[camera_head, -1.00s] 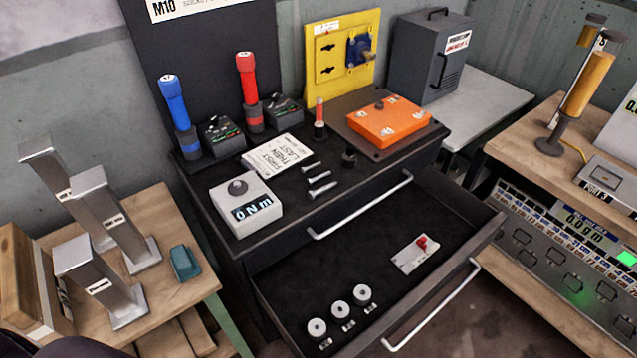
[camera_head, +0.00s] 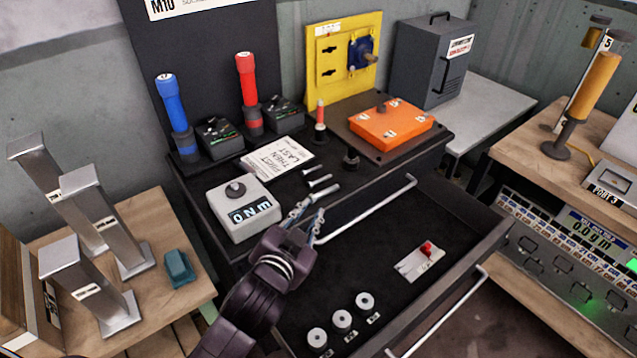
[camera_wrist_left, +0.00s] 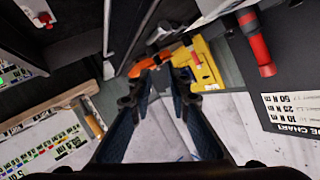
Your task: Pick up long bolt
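Several silver bolts lie side by side on the black cabinet top, right of the grey box with the "0 N m" display; the nearest one (camera_head: 326,193) looks the longest, with a shorter one (camera_head: 319,180) behind it. My left gripper (camera_head: 306,210) is just in front of the bolts, above the cabinet's front edge, apart from them as far as I can tell. My right gripper is not in view.
The grey display box (camera_head: 247,213) stands close left of my gripper. A black knob (camera_head: 351,160) and an orange box (camera_head: 392,125) are right of the bolts. The open drawer (camera_head: 385,270) with several washers lies below my arm. A white card (camera_head: 277,158) lies behind.

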